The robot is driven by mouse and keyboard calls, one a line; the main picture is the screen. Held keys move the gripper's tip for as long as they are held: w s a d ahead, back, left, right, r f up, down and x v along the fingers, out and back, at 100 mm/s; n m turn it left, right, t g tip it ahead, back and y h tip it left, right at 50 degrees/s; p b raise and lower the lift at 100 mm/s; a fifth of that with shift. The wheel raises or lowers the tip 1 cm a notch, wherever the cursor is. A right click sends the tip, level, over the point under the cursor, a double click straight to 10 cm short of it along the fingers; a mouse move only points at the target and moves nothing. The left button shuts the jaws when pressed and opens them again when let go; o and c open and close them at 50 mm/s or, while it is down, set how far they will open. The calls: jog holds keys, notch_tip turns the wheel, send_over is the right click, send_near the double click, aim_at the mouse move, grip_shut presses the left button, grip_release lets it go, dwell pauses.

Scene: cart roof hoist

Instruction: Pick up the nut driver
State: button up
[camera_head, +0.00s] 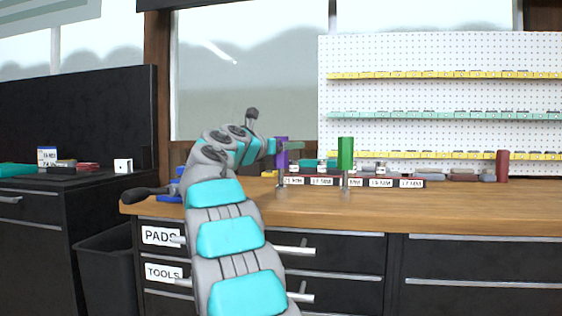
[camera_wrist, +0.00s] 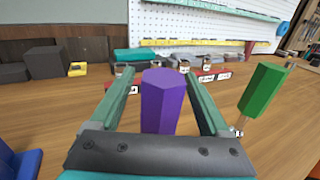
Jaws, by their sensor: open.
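Two upright tools with coloured six-sided handles stand at the bench. The purple-handled one (camera_head: 282,158) has a thin metal shaft below its handle. In the wrist view the purple handle (camera_wrist: 163,100) is between my gripper's two fingers, with gaps on both sides. My gripper (camera_head: 271,147) is open around it and does not appear to touch it. The green-handled tool (camera_head: 345,154) stands to the right, and also shows in the wrist view (camera_wrist: 263,90), outside my fingers. I cannot tell from markings which one is the nut driver. The purple tool's lower part is hidden in the wrist view.
A labelled rack (camera_head: 350,182) with small items runs behind the tools on the wooden bench (camera_head: 470,218). A dark red cylinder (camera_head: 502,166) stands at the right. A blue object (camera_wrist: 20,162) lies at lower left in the wrist view. The right bench front is clear.

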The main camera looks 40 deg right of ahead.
jog(key=shift+d, duration=0.3)
grip_shut()
dwell(0.5)
